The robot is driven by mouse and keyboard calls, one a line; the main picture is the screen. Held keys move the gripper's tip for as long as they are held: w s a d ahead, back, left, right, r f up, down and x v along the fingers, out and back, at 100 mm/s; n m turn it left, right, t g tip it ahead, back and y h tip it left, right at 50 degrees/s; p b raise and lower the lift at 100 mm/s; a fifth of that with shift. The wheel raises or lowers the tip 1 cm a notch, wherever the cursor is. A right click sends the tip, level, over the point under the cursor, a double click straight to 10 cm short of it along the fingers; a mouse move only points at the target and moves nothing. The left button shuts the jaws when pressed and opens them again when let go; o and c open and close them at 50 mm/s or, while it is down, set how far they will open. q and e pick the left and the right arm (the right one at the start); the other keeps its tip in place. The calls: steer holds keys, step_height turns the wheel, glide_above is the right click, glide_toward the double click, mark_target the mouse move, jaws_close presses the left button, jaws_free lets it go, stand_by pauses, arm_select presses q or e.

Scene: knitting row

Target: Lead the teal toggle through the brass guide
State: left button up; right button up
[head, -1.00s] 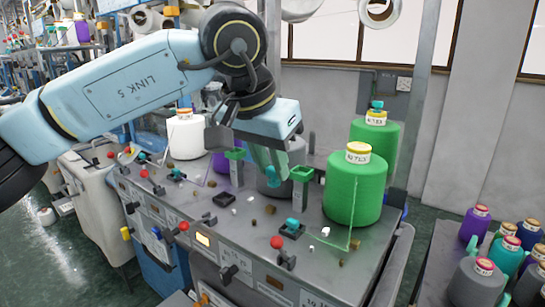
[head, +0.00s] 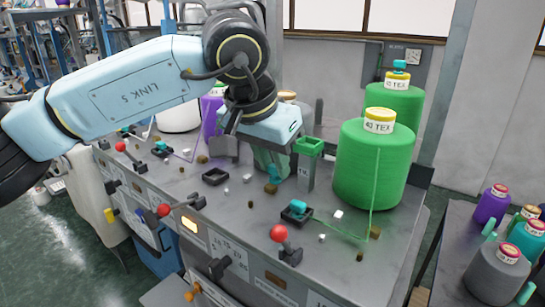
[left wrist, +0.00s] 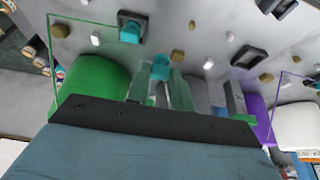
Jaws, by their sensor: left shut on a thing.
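My left gripper (head: 274,172) is shut on a small teal toggle (left wrist: 160,68), which shows at its fingertips in the left wrist view. No brass-coloured guide can be made out; this post may be the guide. Another teal toggle (head: 298,206) sits in a black square holder, with a green thread running to the front green cone (head: 375,165). My right gripper is out of view.
An empty black holder (head: 215,176) lies left of the fingers. Small brown and white blocks are scattered on the grey machine top (head: 235,225). Red-knobbed levers (head: 279,234) stand along its front. A second green cone (head: 395,103) stands behind. Another green-topped post (left wrist: 235,100) is near the purple cone.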

mark_target(271, 182)
arm_select(q)
steer(key=shift+f, duration=0.35)
steer(key=shift+f+b, duration=0.2)
steer(key=shift+b, duration=0.1)
steer(key=shift+f+b, duration=0.55)
steer(key=shift+f, duration=0.3)
steer(key=shift+f+b, duration=0.7)
steer(key=shift+f, duration=0.3)
steer(key=shift+w+a+p, duration=0.2)
steer(key=shift+w+a, duration=0.65)
steer(key=shift+a, duration=0.3)
steer(key=shift+w+a+p, duration=0.15)
steer(key=shift+w+a, duration=0.7)
steer(key=shift+a, duration=0.3)
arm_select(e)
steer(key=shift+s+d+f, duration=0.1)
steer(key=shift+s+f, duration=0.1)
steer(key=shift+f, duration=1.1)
arm_select(q)
steer(key=shift+a, duration=0.1)
